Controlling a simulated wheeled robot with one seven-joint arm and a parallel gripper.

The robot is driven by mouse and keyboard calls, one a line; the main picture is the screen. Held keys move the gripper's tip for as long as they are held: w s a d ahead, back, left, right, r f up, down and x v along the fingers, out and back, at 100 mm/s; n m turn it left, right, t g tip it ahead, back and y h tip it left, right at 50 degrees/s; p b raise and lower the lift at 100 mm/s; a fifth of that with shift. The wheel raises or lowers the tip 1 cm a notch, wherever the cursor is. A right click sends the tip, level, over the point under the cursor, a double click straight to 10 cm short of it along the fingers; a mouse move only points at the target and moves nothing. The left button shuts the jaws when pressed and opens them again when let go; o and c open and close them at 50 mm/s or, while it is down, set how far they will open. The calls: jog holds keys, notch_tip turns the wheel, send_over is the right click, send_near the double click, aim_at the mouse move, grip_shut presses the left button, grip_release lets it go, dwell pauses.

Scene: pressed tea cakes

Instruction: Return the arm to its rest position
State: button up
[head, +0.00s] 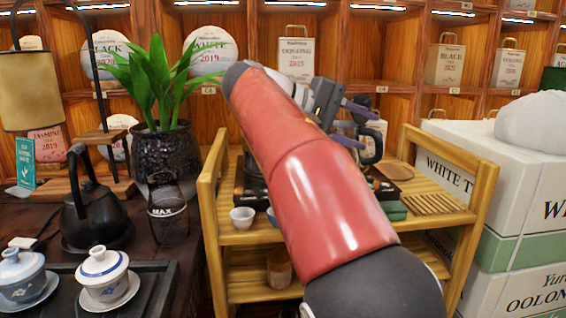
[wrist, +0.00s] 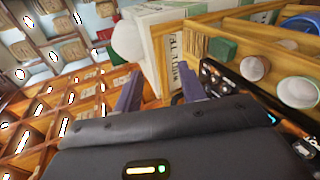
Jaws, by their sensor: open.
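My red and dark arm reaches up across the middle of the head view. My gripper (head: 355,122) is at its far end, in front of the wooden shelves and above the wooden cart (head: 207,195). Its two purple-grey fingers stand apart, and I see nothing between them. In the wrist view my gripper (wrist: 160,92) also shows two spread fingers, with the shelves and a white box (wrist: 165,45) beyond. Part of the cart's top is hidden behind my arm.
A potted plant (head: 163,150) and a black kettle (head: 93,205) stand on the dark table at left. A small white cup (head: 242,217) sits on the cart. Stacked white boxes (head: 520,175) stand at right.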

jog(key=s+d+f+n+y, duration=0.1)
jog(key=s+d+f+y, duration=0.45)
jog(key=d+f, duration=0.45)
jog(key=s+a+f+m+t+y, duration=0.1)
jog(key=s+a+f+m+y, duration=0.1)
jog(key=s+f, duration=0.7)
jog(key=s+a+f+m+t+y, duration=0.1)
jog(key=s+a+f+t+y, duration=0.1)
jog(key=s+a+f+y, duration=0.3)
jog(key=s+f+y, duration=0.1)
jog(key=s+f, duration=0.3)
jog(key=f, duration=0.2)
jog(key=shift+a+f+m, duration=0.25)
jog(key=shift+a+m, duration=0.05)
jog(key=shift+m, duration=0.1)
